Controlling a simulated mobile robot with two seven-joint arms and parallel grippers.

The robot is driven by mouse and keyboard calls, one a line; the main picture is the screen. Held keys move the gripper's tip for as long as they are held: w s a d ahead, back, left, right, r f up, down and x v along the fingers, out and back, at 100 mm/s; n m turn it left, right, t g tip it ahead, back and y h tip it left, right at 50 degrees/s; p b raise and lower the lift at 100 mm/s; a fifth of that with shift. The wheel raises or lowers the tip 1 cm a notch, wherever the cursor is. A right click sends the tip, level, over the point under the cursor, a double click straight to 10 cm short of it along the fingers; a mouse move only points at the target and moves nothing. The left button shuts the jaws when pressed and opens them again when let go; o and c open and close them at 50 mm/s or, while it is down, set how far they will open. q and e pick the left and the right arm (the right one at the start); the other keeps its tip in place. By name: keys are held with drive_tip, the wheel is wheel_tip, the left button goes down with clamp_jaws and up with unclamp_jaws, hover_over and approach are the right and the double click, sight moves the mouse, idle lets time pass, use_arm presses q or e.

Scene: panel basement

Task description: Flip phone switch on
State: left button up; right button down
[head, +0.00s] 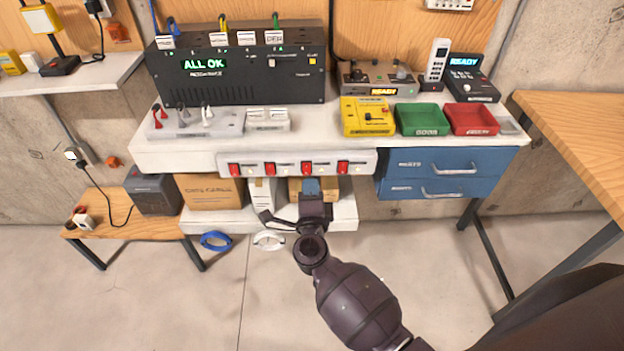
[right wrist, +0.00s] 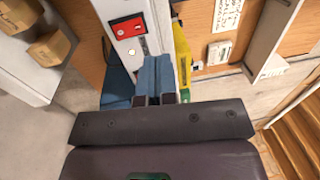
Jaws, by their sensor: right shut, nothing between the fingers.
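A white switch strip (head: 262,158) with several red rocker switches runs along the bench's front edge. My right gripper (head: 312,187) is just below the strip, beneath its third red switch (head: 308,168). In the right wrist view the blue fingertips (right wrist: 166,70) are closed together, empty, close to the strip (right wrist: 145,12). A red switch (right wrist: 125,27) shows ahead and left of them. I cannot tell whether the fingers touch the strip. The switch labels are too small to read, so I cannot tell which is the phone's. A white phone handset (head: 436,62) stands at the back right. My left gripper is not in view.
A black panel (head: 235,85) reading "ALL OK" stands on the white bench. A yellow box (head: 366,117), a green tray (head: 422,133) and a red tray (head: 472,132) sit to the right. Blue drawers (head: 448,174) hang below. The floor in front is clear.

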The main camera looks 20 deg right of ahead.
drive_tip(key=v, duration=0.7)
drive_tip(key=shift+r, duration=0.8)
drive_tip(key=shift+a, duration=0.1)
